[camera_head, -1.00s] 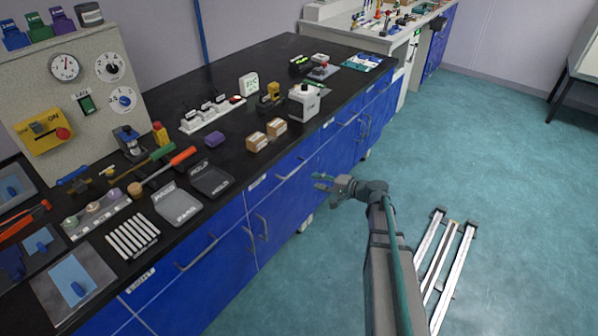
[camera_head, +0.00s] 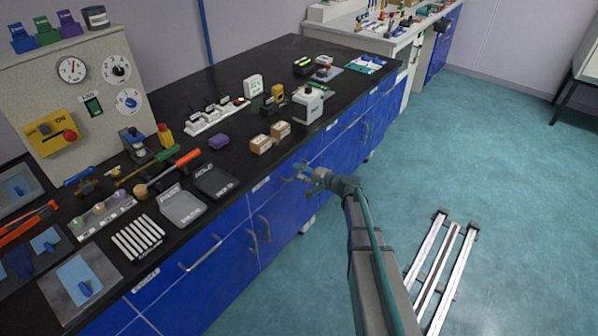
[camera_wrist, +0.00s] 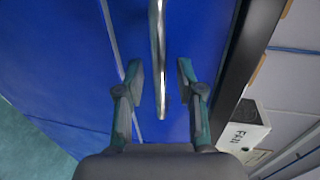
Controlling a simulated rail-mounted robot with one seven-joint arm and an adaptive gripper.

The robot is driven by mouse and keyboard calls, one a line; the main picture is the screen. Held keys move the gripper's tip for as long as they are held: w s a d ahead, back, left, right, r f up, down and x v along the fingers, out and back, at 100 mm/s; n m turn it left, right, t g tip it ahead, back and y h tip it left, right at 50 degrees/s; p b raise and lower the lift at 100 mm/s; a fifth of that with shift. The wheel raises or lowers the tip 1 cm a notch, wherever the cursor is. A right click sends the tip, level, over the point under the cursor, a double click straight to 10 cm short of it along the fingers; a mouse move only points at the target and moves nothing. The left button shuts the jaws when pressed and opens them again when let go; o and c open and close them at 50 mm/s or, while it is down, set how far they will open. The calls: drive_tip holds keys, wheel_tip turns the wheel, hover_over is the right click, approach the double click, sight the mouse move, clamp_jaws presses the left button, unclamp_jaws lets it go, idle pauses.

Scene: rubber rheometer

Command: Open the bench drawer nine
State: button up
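The blue bench drawer front (camera_head: 280,186) in the middle of the bench has a small white label on its top edge, too small to read. My gripper (camera_head: 302,170) is at this drawer's handle, in front of its face. In the wrist view, the metal bar handle (camera_wrist: 157,60) runs between the two fingertips of my open gripper (camera_wrist: 160,72), with a gap on each side. The blue drawer face (camera_wrist: 75,55) lies behind it. The drawer looks shut.
Another drawer handle (camera_head: 200,254) is to the left, under a label that looks like EIGHT. Cupboard handles (camera_head: 265,228) sit below. The black bench top (camera_head: 225,85) carries boxes, tools and trays. The teal floor (camera_head: 480,170) at right is clear except for metal rails (camera_head: 437,265).

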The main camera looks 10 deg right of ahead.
drive_tip(key=shift+w+a, duration=0.1)
drive_tip(key=shift+w, duration=0.05)
clamp_jaws()
drive_tip(key=shift+f, duration=0.1)
idle(0.3)
